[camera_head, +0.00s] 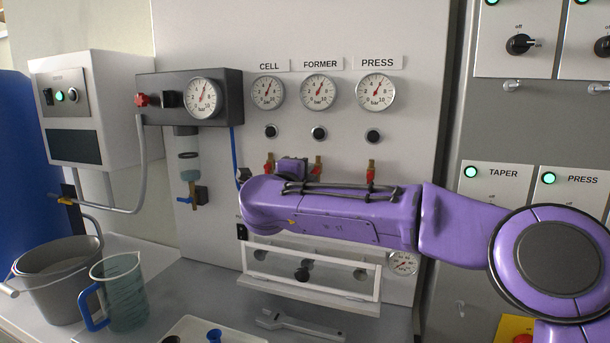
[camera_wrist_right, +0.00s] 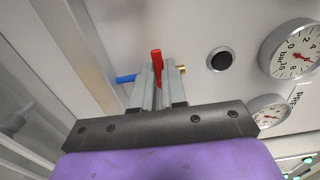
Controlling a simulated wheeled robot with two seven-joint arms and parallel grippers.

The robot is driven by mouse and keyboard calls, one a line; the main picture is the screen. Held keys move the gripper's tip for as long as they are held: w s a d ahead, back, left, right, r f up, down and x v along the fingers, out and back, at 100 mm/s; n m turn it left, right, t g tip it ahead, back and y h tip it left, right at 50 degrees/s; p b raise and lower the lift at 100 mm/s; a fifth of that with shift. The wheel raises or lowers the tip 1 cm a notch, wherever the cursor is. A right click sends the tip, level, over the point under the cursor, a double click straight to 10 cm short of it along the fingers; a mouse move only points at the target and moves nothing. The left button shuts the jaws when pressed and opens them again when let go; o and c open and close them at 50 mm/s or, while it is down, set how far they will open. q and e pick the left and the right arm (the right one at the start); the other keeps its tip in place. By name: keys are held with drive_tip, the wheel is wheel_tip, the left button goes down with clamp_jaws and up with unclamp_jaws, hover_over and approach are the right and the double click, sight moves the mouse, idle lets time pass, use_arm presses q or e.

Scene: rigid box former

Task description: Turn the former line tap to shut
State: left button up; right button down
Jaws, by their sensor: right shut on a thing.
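The former line tap (camera_head: 318,163) is under the FORMER gauge (camera_head: 318,91) in the head view, partly hidden by my right arm. In the right wrist view its red lever (camera_wrist_right: 156,58) stands between the fingers of my right gripper (camera_wrist_right: 158,85), which is shut on it. A blue hose (camera_wrist_right: 125,78) shows left of the lever and a brass fitting (camera_wrist_right: 182,69) right of it. The lever looks roughly crosswise to the line between them. In the head view my right gripper (camera_head: 304,167) is mostly hidden behind my purple arm. My left gripper is out of view.
The cell tap (camera_head: 268,168) and press tap (camera_head: 371,171) stand close on either side. Black knobs (camera_head: 319,133) sit above the taps. A grey bucket (camera_head: 62,285), a measuring jug (camera_head: 125,300) and a wrench (camera_head: 300,325) are on the bench below.

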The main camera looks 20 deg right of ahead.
drive_tip(key=c, duration=1.2)
unclamp_jaws()
drive_tip(key=shift+s+a, duration=0.1)
drive_tip(key=b+v, duration=0.2)
drive_tip(key=v, duration=0.8)
drive_tip(key=shift+s+a, duration=0.15)
